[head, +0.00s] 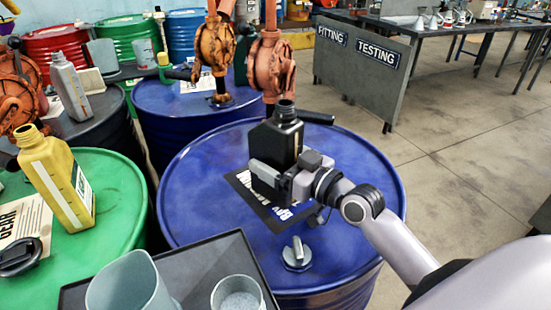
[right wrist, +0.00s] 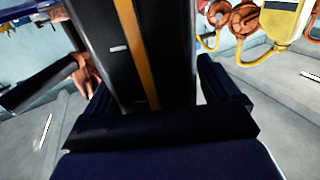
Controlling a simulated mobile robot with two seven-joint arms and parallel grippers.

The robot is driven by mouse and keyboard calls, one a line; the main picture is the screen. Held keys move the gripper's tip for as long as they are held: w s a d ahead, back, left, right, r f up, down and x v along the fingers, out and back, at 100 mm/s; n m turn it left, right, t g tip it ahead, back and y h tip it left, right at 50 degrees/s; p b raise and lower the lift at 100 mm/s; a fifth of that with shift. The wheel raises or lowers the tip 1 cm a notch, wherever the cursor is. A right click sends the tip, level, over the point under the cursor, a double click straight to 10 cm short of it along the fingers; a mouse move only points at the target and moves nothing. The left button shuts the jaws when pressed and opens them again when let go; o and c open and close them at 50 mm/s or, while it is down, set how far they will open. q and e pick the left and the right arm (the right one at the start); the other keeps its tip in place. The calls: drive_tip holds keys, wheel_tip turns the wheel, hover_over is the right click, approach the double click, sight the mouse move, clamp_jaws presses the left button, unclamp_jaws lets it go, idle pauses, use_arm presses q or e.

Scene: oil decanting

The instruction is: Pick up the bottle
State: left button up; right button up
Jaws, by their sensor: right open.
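A black bottle (head: 277,143) with an open neck stands upright on the near blue drum (head: 190,190). It fills the middle of the right wrist view (right wrist: 175,50), where a yellow stripe runs down its side. My right gripper (head: 276,178) is at the bottle's lower part, with its arm coming in from the right. In the right wrist view its open fingers (right wrist: 155,95) lie on either side of the bottle. I cannot tell whether they touch it. My left gripper is not in view.
A yellow bottle (head: 55,180) stands on the green drum at left, and a grey bottle (head: 70,88) behind it. An orange hand pump (head: 271,68) rises behind the black bottle. A dark tray (head: 200,255) with grey containers is in front. A drum cap (head: 297,253) lies near.

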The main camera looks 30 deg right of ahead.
drive_tip(key=shift+w+a, duration=0.15)
drive_tip(key=shift+w, duration=0.1)
drive_tip(key=c, duration=1.2)
drive_tip(key=shift+r, duration=0.1)
drive_tip(key=c, duration=0.3)
drive_tip(key=shift+r, duration=0.1)
